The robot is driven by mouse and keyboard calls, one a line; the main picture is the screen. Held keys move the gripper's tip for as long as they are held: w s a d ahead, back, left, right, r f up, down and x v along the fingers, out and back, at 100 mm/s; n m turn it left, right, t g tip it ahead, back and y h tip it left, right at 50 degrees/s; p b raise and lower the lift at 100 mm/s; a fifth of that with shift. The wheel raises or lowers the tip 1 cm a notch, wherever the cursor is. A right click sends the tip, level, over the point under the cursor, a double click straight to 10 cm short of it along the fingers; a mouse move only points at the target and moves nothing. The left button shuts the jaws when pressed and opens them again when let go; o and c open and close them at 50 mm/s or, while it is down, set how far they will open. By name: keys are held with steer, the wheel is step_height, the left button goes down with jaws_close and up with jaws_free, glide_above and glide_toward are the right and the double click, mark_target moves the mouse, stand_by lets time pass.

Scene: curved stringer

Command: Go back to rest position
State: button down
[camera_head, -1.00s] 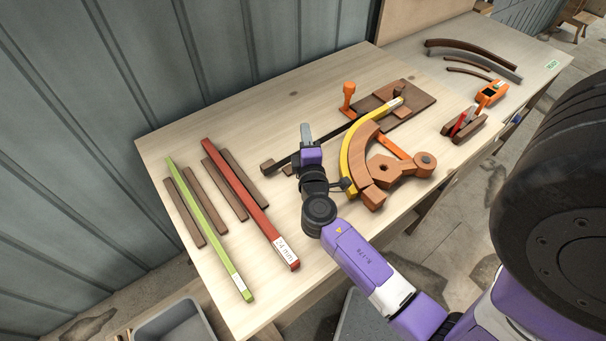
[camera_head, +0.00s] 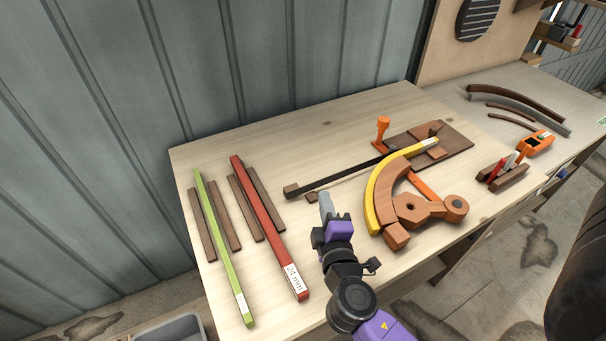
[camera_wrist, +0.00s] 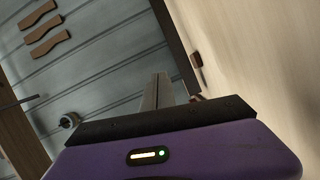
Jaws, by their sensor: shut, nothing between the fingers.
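My gripper (camera_head: 326,207) is above the front middle of the table, shut and empty, its fingers pointing away toward the back of the table. In the wrist view its closed fingers (camera_wrist: 157,95) show over the purple gripper body. A yellow curved strip (camera_head: 378,190) lies against a brown curved wooden form (camera_head: 392,190) just right of my gripper. The gripper is apart from both. A red bar (camera_head: 262,205) labelled 24 mm and a green bar (camera_head: 219,238) lie on wooden rests to the left.
An orange clamp (camera_head: 381,130) stands beside a dark board (camera_head: 456,140). A wooden holder (camera_head: 503,177) and an orange device (camera_head: 536,143) sit at the right, with curved dark strips (camera_head: 515,98) behind. A thin black bar (camera_head: 335,178) lies behind my gripper. Bare table lies between the red bar and gripper.

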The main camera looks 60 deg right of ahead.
steer(key=shift+w+a, duration=0.1)
steer(key=shift+w+a+r+t+y, duration=0.1)
steer(key=shift+w+a+t+y, duration=0.7)
steer(key=shift+w+a+y, duration=0.15)
steer(key=a+y, duration=0.1)
steer(key=a+t, duration=0.1)
steer(key=a, duration=0.1)
steer(key=shift+w+f+y, duration=0.2)
steer(key=shift+y, duration=0.15)
steer(key=s+a+y, duration=0.1)
steer(key=a, duration=0.2)
steer(key=s+a+m+t+y, duration=0.1)
steer(key=a+y, duration=0.1)
steer(key=a, duration=0.1)
steer(key=s+a+r+m+t+y, duration=0.1)
steer(key=s+a+y, duration=0.1)
steer(key=a, duration=0.2)
steer(key=s+a+r+m+y, duration=0.1)
steer(key=s+a+r+y, duration=0.1)
steer(key=s+a, duration=0.2)
steer(key=s+a+r+m+y, duration=0.2)
steer(key=s+a, duration=0.2)
steer(key=s, duration=0.6)
steer(key=shift+s+y, duration=0.15)
steer(key=shift+y, duration=0.25)
